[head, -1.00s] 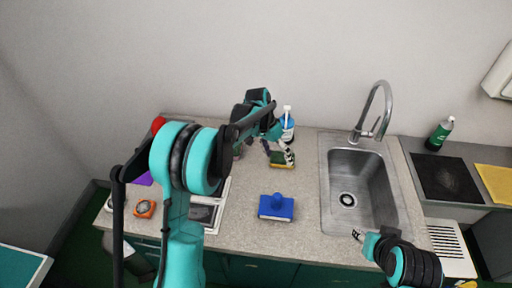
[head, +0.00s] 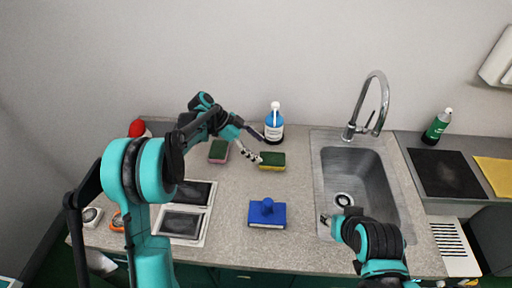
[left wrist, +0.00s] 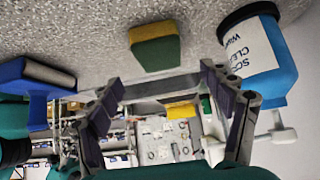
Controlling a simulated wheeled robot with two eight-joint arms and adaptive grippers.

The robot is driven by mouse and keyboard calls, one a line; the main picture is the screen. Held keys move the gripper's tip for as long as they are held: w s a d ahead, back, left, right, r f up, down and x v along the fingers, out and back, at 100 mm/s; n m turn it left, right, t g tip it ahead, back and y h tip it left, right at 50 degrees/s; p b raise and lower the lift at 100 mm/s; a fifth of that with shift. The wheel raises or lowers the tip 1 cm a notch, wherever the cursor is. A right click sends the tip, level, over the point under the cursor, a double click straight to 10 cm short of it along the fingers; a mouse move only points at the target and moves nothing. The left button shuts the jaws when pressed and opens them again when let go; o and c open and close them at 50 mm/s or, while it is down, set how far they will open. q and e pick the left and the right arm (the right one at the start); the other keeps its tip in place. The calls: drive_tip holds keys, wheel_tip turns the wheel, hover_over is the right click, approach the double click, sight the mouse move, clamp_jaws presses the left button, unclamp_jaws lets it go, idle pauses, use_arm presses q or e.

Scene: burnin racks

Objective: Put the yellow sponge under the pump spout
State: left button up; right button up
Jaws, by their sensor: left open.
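The yellow sponge (head: 271,164) with a green top lies flat on the counter, just in front of the blue pump bottle (head: 274,128). The left wrist view shows the sponge (left wrist: 155,50) and the bottle (left wrist: 265,65) apart. The bottle stands upright with a white pump head (head: 275,105); which way its spout points is unclear in the head view. My left gripper (head: 258,147) is open and empty, left of the bottle and near the sponge's back left; its fingers spread in the left wrist view (left wrist: 170,92). My right gripper (head: 325,219) is at the sink's front edge, its fingers too small to read.
A pink sponge with a green top (head: 218,152) lies left of the yellow one. A two-part tray (head: 205,227) is at left, the sink (head: 318,180) at right. Counter between block and sink is clear.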

sight(272, 158)
use_arm(q)
drive_tip(key=b+x, duration=0.2)
drive_tip(key=x, duration=0.6)
drive_tip(key=shift+b, duration=0.3)
drive_tip(key=shift+r, duration=0.1)
drive_tip(key=c, duration=1.2)
